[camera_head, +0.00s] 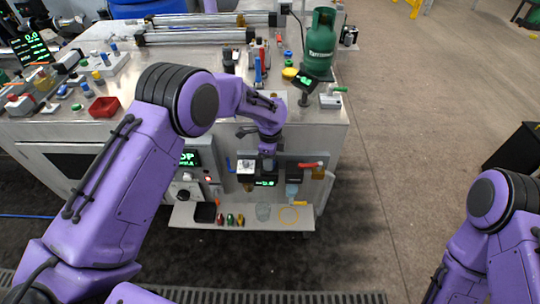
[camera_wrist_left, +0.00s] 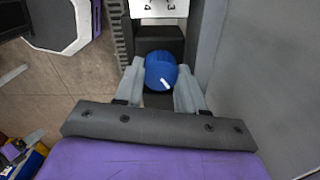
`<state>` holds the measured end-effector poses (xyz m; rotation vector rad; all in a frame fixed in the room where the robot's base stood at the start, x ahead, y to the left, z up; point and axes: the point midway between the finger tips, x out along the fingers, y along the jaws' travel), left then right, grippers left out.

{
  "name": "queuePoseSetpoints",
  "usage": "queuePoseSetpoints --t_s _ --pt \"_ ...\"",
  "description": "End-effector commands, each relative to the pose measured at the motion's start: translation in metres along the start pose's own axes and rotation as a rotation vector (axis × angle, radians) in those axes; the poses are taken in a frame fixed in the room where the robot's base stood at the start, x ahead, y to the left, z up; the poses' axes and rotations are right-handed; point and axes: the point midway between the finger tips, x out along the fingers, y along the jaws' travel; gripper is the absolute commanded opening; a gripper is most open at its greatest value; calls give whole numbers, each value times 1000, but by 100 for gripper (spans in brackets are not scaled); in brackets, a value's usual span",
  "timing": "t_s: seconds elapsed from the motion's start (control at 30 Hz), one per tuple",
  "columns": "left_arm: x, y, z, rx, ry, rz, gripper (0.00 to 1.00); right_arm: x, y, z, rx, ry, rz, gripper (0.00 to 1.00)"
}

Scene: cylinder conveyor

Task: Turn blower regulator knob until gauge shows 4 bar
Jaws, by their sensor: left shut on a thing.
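In the left wrist view the blue regulator knob (camera_wrist_left: 160,72) with a short white mark sits between the two fingers of my left gripper (camera_wrist_left: 160,88), which is shut on it. The white mark points toward the lower right of that view. In the head view my left gripper (camera_head: 267,160) is at the front panel of the bench, and its wrist hides the knob. A small dark display with green digits (camera_head: 265,183) shows just below the gripper; its reading is too small to tell. My right arm shows at the right edge, with its gripper out of view.
A red-handled valve (camera_head: 310,165) is right of the gripper. A green gas bottle (camera_head: 320,42) stands on the bench.

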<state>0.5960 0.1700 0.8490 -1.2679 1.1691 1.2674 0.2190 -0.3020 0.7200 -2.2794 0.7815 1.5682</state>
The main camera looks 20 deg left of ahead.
Motion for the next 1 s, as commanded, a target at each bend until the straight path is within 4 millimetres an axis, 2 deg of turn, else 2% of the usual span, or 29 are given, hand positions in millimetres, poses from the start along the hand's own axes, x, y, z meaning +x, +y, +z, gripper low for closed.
queuePoseSetpoints --t_s 0.7,1.0 --pt "1 1 0 -665 -2 3 9 -21 2 -9 0 0 0 43" --pt "2 1 1 -865 -3 3 9 -24 2 -10 0 0 0 43"
